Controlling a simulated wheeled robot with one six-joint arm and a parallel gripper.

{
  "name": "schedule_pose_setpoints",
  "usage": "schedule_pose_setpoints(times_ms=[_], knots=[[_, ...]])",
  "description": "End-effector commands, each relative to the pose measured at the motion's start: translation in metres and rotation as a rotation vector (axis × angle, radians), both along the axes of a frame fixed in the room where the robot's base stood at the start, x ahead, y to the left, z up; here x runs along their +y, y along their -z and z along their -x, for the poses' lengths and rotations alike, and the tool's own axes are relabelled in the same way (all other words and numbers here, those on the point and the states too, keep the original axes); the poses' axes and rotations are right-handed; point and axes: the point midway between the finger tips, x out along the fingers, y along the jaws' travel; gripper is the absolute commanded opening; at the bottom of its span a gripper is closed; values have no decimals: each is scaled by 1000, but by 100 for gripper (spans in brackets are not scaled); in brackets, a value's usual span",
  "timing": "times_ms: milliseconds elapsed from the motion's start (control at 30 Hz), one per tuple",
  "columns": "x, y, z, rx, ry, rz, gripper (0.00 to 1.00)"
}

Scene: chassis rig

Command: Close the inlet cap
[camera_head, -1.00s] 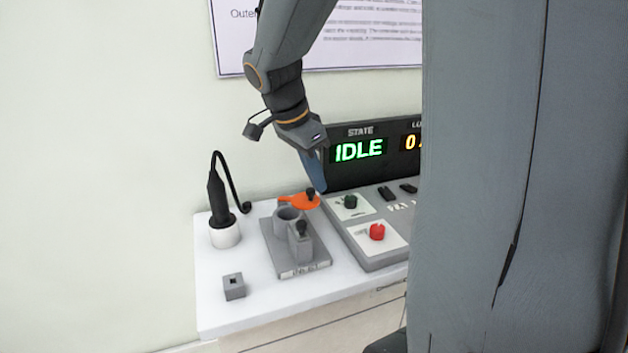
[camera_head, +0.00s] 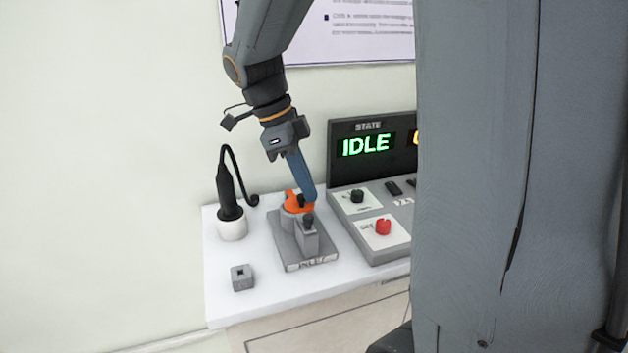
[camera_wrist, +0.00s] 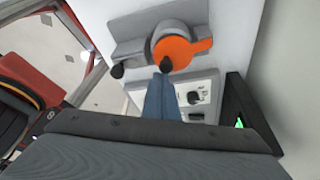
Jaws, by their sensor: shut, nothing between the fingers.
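The orange inlet cap (camera_head: 293,202) lies over the top of the grey inlet cylinder; in the wrist view the orange disc (camera_wrist: 178,50) covers the round opening, with its tab pointing right. The grey inlet base (camera_head: 303,262) carries a label and a second dark-knobbed post (camera_head: 309,240). My gripper (camera_head: 310,198) is shut and empty, its blue fingertips at the cap beside the dark knob. The fingertips also show in the wrist view (camera_wrist: 161,78); whether they touch the knob I cannot tell.
A black tool in a white holder (camera_head: 232,228) and a small grey block (camera_head: 242,278) are at the left.

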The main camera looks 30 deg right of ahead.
Motion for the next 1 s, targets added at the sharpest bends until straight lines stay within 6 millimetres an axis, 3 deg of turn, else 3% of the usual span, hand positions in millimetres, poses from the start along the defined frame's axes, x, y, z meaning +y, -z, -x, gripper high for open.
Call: schedule_pose_setpoints(times_ms=[300, 1000], knots=[[10, 0, 0, 0, -1, 0, 0], [12, 0, -1, 0, -1, 0, 0]])
